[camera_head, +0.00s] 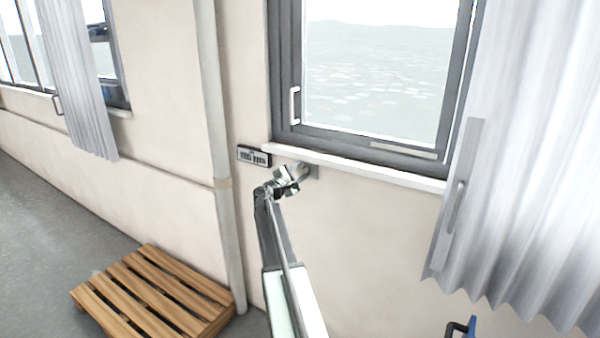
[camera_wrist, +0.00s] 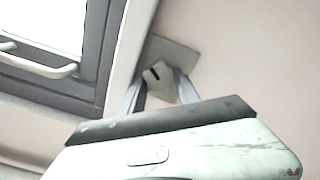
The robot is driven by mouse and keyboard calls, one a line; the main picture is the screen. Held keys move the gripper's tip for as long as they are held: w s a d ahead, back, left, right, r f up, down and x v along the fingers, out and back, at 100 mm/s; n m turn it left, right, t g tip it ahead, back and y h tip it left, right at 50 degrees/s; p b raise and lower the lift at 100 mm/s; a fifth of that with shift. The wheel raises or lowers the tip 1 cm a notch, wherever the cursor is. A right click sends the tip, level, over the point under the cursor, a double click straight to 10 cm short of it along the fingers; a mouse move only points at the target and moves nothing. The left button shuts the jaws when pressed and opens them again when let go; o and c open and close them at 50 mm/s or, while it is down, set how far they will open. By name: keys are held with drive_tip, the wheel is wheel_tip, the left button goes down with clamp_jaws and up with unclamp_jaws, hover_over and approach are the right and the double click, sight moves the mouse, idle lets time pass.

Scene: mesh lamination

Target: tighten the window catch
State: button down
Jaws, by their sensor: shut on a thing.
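The window catch appears to be a small pale block with angled edges (camera_wrist: 159,77) on a grey plate (camera_wrist: 172,53) fixed to the wall, close beside the window sill in the wrist view. My gripper (camera_wrist: 160,90) has one finger on each side of the block and is shut on it. In the head view my gripper (camera_head: 299,171) is against the wall just under the sill. It mostly hides the block there. A bit of the grey plate (camera_head: 314,172) shows at its right.
The window sill (camera_head: 350,167) runs just above my gripper. The grey-framed window has a pale handle (camera_head: 294,105). A wall panel (camera_head: 254,156) and a vertical pipe (camera_head: 214,130) are to the left. A curtain (camera_head: 520,150) hangs right. A wooden pallet (camera_head: 150,290) lies on the floor.

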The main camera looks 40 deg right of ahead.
idle(0.3)
drive_tip(key=c, duration=0.9)
unclamp_jaws()
drive_tip(key=n, duration=0.4)
drive_tip(key=shift+f, duration=0.1)
drive_tip(key=n, duration=0.3)
drive_tip(key=shift+s, duration=0.15)
drive_tip(key=s+a+f+m+y+p, duration=0.2)
drive_tip(key=a+f+m, duration=0.1)
drive_tip(key=a, duration=0.7)
drive_tip(key=s+a+f+m+g+y+p, duration=0.1)
drive_tip(key=s+a+f+m+y+p, duration=0.1)
drive_tip(key=a, duration=0.9)
drive_tip(key=s+a+f+m+g+y+p, duration=0.1)
drive_tip(key=s+a+f+m+y+p, duration=0.1)
drive_tip(key=a, duration=0.9)
drive_tip(key=shift+s+a+f+m+y+p, duration=0.1)
drive_tip(key=shift+f+m+y+p, duration=0.1)
drive_tip(key=shift+f+m+y, duration=0.3)
drive_tip(key=shift+a+f+m+y+p, duration=0.1)
drive_tip(key=shift+m+y+p, duration=0.15)
drive_tip(key=shift+m, duration=0.45)
drive_tip(key=shift+s+f+m+y+p, duration=0.15)
drive_tip(key=shift+f+m+y, duration=0.1)
drive_tip(key=shift+m+y, duration=0.3)
